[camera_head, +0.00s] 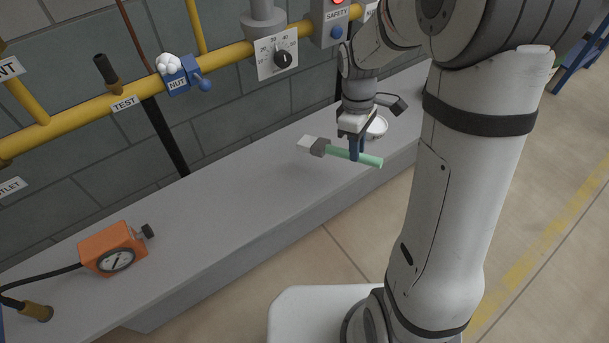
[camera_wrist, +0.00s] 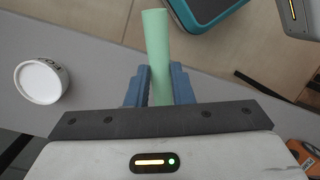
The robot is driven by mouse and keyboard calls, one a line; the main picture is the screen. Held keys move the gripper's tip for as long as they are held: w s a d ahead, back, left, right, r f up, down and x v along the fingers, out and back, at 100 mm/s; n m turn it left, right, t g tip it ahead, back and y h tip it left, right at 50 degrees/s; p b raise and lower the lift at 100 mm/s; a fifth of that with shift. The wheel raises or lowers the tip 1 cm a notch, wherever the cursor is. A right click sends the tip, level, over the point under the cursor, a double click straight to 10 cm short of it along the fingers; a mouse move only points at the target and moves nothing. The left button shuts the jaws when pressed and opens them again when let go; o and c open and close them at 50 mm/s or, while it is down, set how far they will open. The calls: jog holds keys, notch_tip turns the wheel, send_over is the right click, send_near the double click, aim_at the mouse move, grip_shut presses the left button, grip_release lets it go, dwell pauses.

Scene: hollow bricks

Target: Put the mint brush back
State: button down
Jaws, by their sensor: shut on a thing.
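The mint brush (camera_head: 352,155) has a pale green handle and a grey-white head pointing left in the head view. My gripper (camera_head: 356,152) is shut on its handle, above the grey ledge (camera_head: 230,200). The head view does not clearly show how high the brush is above the ledge. In the wrist view the mint handle (camera_wrist: 158,60) stands between the two blue fingers of my gripper (camera_wrist: 159,88). The brush head is hidden there.
A white cup with lettering (camera_wrist: 41,82) stands on the ledge near my gripper and shows partly in the head view (camera_head: 378,126). An orange gauge box (camera_head: 112,248) sits at the ledge's left. A yellow pipe (camera_head: 130,97) with fittings runs along the wall. The ledge's middle is clear.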

jog(key=a+m+t+y+b, duration=0.1)
jog(key=a+m+t+b, duration=0.1)
jog(key=a+m, duration=0.5)
jog(key=shift+n, duration=0.9)
jog(key=f, duration=0.3)
jog(key=a+f, duration=0.1)
jog(key=f, duration=0.2)
jog(key=a+f, duration=0.1)
jog(key=f, duration=0.3)
jog(key=shift+w+a+f, duration=0.1)
jog(key=shift+w+a, duration=0.05)
jog(key=shift+w, duration=0.15)
jog(key=c, duration=1.3)
grip_release()
jog(key=shift+o, duration=0.2)
notch_tip(320, 180, up, 12)
jog(key=s+d+r+m+t, duration=0.1)
jog(key=s+d+r+m, duration=0.2)
jog(key=s+d, duration=0.2)
jog(key=s+d+r+m+t, duration=0.1)
jog(key=s+d+r+m, duration=0.2)
jog(key=s+d, duration=0.3)
jog(key=s, duration=0.4)
jog(key=shift+d+r+m+t+p, duration=0.15)
jog(key=shift+r+m+t+p, duration=0.15)
jog(key=shift+r+m, duration=0.1)
jog(key=shift+s+r, duration=0.1)
